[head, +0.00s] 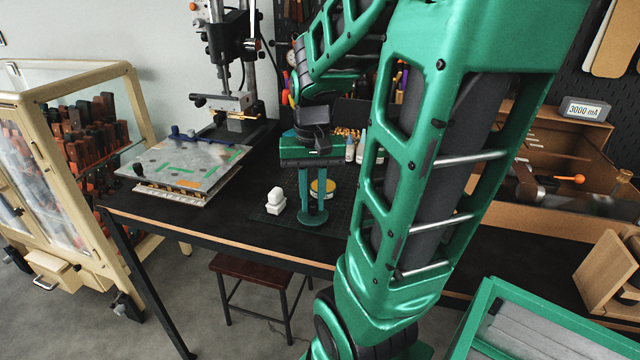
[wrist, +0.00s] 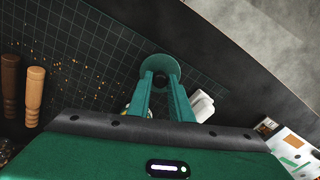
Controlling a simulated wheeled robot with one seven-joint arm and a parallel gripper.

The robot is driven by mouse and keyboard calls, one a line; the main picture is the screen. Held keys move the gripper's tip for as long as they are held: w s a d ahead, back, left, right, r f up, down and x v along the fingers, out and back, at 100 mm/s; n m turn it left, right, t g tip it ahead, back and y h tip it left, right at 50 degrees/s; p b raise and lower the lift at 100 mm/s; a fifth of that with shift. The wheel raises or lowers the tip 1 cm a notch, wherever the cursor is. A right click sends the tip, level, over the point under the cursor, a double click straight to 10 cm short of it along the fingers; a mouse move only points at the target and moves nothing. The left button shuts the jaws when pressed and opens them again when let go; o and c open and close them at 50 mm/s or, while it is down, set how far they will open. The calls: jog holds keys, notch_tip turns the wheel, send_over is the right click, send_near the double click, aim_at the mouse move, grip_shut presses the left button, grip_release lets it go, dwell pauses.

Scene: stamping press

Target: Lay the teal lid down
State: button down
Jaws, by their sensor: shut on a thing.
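The teal lid (head: 313,218) is a flat round disc. My gripper (head: 312,209) points down and is shut on it, at the middle of its upper side. In the wrist view the lid (wrist: 160,66) shows beyond the fingertips (wrist: 160,82), with a dark round part between them. The lid is low over the front of the dark grid mat (head: 262,217); I cannot tell whether it touches the mat. A round tin with a yellow top (head: 323,187) stands just behind my fingers and is partly hidden by them.
A white object (head: 275,202) stands left of the lid, close to it. Small bottles (head: 350,150) stand behind. A metal plate (head: 185,163) lies at the left, before the press (head: 236,100). The table's front edge (head: 230,243) is near the lid.

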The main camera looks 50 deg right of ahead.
jog(key=shift+f, duration=0.7)
jog(key=c, duration=1.5)
grip_release()
notch_tip(320, 180, up, 11)
jog(key=shift+w+f, duration=0.1)
jog(key=s+a+f+n, duration=0.1)
jog(key=s+a+f, duration=0.1)
jog(key=s+f, duration=0.1)
jog(key=s+a+f, duration=0.2)
jog(key=f, duration=0.1)
jog(key=s+a+f+n, duration=0.1)
jog(key=s+a+f, duration=0.1)
jog(key=s+f, duration=0.1)
jog(key=shift+s+a+n, duration=0.1)
jog(key=shift+s+n, duration=0.2)
jog(key=shift+s, duration=0.05)
